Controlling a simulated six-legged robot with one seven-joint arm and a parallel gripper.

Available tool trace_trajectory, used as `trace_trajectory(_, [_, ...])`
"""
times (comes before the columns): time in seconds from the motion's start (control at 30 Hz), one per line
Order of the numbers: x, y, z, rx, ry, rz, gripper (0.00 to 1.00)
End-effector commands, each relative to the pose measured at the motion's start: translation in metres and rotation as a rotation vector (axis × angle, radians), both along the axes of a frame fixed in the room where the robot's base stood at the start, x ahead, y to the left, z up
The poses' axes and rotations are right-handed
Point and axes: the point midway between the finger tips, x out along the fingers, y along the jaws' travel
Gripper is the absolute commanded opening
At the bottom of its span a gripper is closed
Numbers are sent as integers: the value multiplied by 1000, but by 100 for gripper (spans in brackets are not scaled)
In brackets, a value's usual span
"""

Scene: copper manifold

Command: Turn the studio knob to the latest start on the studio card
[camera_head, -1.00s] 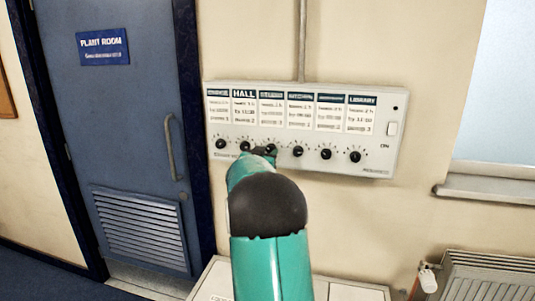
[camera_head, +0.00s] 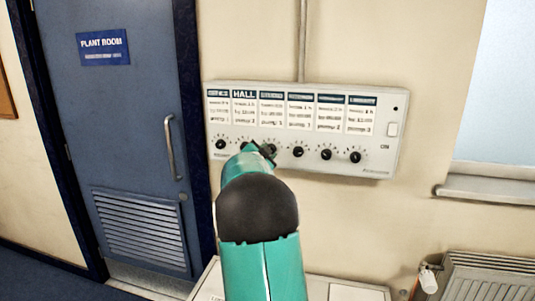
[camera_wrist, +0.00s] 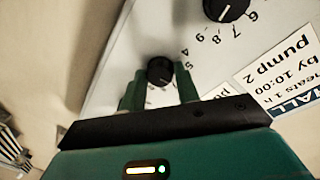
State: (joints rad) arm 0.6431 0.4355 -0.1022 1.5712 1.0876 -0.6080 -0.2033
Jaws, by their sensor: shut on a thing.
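The studio knob (camera_wrist: 158,68) is a small black dial, third from the left in the knob row. In the wrist view it sits between the fingers of my gripper (camera_wrist: 160,78), which is shut on it. In the head view my gripper (camera_head: 264,150) hides this knob at the panel (camera_head: 388,160). The studio card (camera_head: 271,112) is the third card, above the gripper; its small print is blurred. In the wrist view my gripper covers most of that card, and the knob's pointer cannot be made out.
The hall knob (camera_wrist: 228,8) and hall card (camera_wrist: 285,80) are close beside the gripper. More knobs (camera_head: 326,154) and cards continue right, ending at a white switch (camera_head: 393,129). A blue door (camera_head: 130,140) is left; a radiator (camera_head: 485,275) stands lower right.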

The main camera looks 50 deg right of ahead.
Motion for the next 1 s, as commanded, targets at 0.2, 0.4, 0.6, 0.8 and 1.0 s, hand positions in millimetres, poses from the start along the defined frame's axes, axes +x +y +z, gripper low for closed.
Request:
trace_trajectory(0.2, [-1,0,1,70,-165,-1,9])
trace_trajectory(0.4, [-1,0,2,119,-277,-1,9])
trace_trajectory(0.6, [-1,0,2,145,-339,-1,9])
trace_trajectory(0.8, [-1,0,1,156,-361,-1,9])
trace_trajectory(1.0, [-1,0,1,157,-363,-1,9])
